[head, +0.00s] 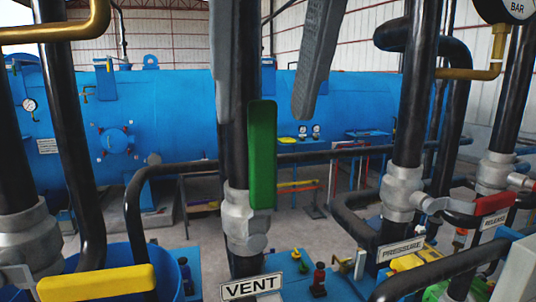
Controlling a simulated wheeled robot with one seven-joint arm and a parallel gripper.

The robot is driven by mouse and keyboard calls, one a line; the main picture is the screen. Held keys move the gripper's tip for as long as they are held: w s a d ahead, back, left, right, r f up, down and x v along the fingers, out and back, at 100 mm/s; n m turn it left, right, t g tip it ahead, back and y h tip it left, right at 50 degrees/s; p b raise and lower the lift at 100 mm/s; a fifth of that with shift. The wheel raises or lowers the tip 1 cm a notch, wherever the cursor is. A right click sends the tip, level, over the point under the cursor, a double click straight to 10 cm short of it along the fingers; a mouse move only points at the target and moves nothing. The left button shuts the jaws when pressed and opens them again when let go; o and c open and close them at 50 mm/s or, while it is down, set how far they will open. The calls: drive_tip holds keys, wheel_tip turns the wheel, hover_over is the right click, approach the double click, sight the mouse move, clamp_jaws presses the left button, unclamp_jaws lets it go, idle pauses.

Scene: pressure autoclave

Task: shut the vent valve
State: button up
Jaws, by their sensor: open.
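The vent valve has a long green handle (262,155) that stands upright alongside a black vertical pipe. Its grey metal body (244,222) sits at the handle's lower end, above a white VENT sign (251,287). My gripper (262,118) comes down from the top edge, its two grey fingers wide apart and empty. In the picture, the handle's upper end lies between the fingertips, with the left finger over the pipe and the right finger clear of the handle. I see no contact, and the depth between fingers and handle is hard to judge.
A yellow-handled valve (95,284) is at lower left. The pressure valve (402,192) and the red-handled release valve (493,204) stand to the right. Black pipes surround the vent valve. A large blue autoclave vessel (180,95) lies behind.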

sight(259, 162)
drive_tip(key=shift+p+x, duration=0.9)
drive_tip(key=shift+x, duration=2.95)
clamp_jaws()
